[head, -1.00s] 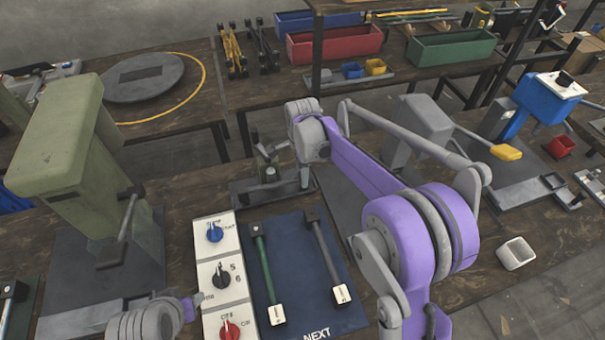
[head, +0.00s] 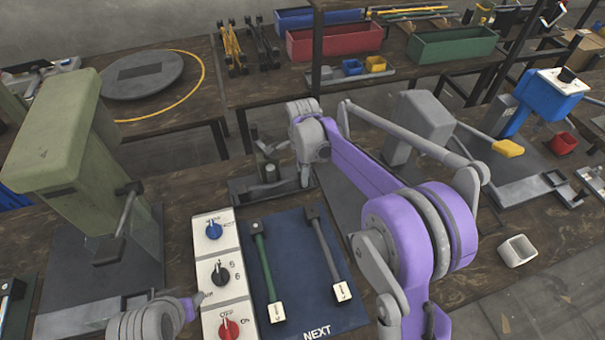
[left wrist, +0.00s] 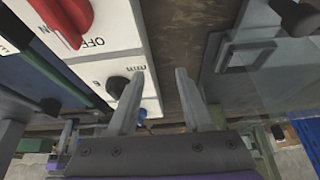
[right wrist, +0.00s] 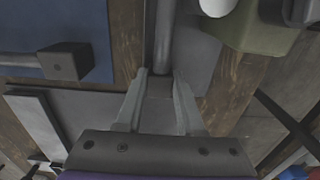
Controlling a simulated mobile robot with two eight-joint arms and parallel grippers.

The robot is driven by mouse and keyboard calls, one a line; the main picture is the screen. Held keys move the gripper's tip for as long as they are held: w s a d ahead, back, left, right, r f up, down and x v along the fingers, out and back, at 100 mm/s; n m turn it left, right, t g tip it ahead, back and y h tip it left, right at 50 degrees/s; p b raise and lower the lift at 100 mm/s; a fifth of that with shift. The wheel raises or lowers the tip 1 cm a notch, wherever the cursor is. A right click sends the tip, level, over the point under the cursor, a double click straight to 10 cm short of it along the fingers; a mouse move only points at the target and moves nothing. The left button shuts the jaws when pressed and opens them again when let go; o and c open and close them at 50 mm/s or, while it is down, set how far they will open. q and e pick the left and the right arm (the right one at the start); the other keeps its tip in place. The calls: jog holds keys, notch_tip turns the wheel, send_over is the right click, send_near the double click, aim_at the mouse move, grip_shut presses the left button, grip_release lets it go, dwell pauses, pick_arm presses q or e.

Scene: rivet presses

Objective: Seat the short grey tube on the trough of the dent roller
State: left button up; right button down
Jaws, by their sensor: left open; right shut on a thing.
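The dent roller (head: 248,190) appears to be the small dark fixture on a flat base behind the blue mat. My right gripper (head: 305,182) points down at its right end. In the right wrist view the right gripper (right wrist: 160,78) is shut on the end of a grey bar-like piece, seemingly the short grey tube (right wrist: 165,35), which runs away over a grey plate. Whether it touches the trough cannot be told; the trough is not clearly seen. My left gripper (left wrist: 160,75) is open and empty above the bench, beside the white switch panel (left wrist: 115,45).
The blue mat (head: 290,262) carries a green rod (head: 265,262) and a grey rod (head: 325,250) with pale tags. A green press (head: 60,140) stands left.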

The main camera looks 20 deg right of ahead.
jog(key=shift+c, duration=2.2)
grip_release()
pick_arm(q)
jog(key=shift+w+r+p, duration=0.1)
jog(key=shift+r+p, duration=0.25)
pick_arm(e)
notch_tip(320, 180, up, 11)
jog(key=s+d+r+n+t+p, duration=0.1)
jog(key=s+d+r+n+t, duration=0.15)
jog(key=s+n, duration=0.8)
pick_arm(q)
jog(key=r+p, duration=0.1)
jog(key=w+r, duration=0.1)
jog(key=r, duration=0.1)
jog(key=shift+r+p, duration=0.2)
jog(key=shift+p, duration=0.15)
pick_arm(e)
jog(key=s+f+n+t, duration=0.1)
jog(key=s+f+n, duration=0.2)
jog(key=s, duration=0.5)
jog(key=s+f+n+t, duration=0.2)
jog(key=s+f+n, duration=0.1)
jog(key=s, duration=0.5)
jog(key=shift+s+d+n, duration=0.2)
jog(key=shift+s+n, duration=0.1)
jog(key=shift+n, duration=0.25)
